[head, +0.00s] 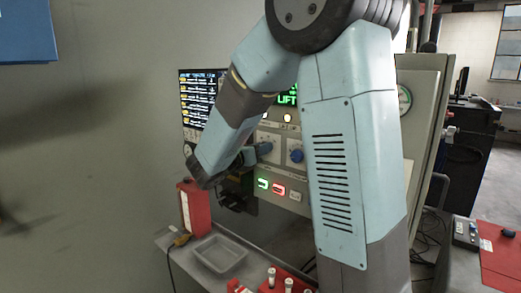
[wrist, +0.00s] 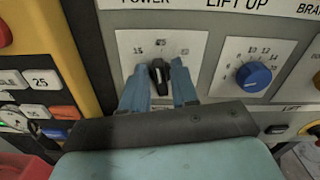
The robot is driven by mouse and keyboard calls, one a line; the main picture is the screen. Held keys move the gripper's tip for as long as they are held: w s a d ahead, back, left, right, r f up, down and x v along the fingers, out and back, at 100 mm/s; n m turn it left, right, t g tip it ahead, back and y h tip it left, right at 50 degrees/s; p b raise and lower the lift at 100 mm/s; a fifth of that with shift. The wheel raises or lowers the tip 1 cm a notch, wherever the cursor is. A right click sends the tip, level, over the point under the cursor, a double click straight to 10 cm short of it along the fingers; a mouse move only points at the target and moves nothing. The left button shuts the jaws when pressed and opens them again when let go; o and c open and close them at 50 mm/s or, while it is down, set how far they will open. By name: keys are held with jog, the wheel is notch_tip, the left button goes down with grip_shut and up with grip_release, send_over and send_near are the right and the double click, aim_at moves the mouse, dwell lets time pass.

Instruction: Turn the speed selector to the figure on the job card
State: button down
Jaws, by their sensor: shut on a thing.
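The selector is a black knob (wrist: 158,76) on a white plate on the control panel, with small figures around it that are partly hard to read. Its pointer end faces roughly up in the wrist view, near the top middle figure. My gripper (wrist: 160,68) has its two blue fingers on either side of the knob and is shut on it. In the head view my gripper (head: 258,151) reaches the panel from the left, and the knob is hidden there. I cannot make out a job card with certainty.
A blue knob (wrist: 253,76) with its own scale sits to the right of the selector. A lit screen (head: 199,98) with lines of text stands left of the panel. Below are a grey tray (head: 220,256), a red box (head: 196,208) and lit green and red buttons (head: 271,187).

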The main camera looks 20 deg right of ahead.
jog(key=shift+s+f+m, duration=0.1)
jog(key=shift+f+m, duration=0.05)
jog(key=shift+m, duration=0.85)
jog(key=c, duration=1.2)
grip_release()
jog(key=shift+o, duration=0.2)
jog(key=v, duration=1.3)
jog(key=shift+s+a, duration=0.15)
jog(key=shift+a, duration=0.2)
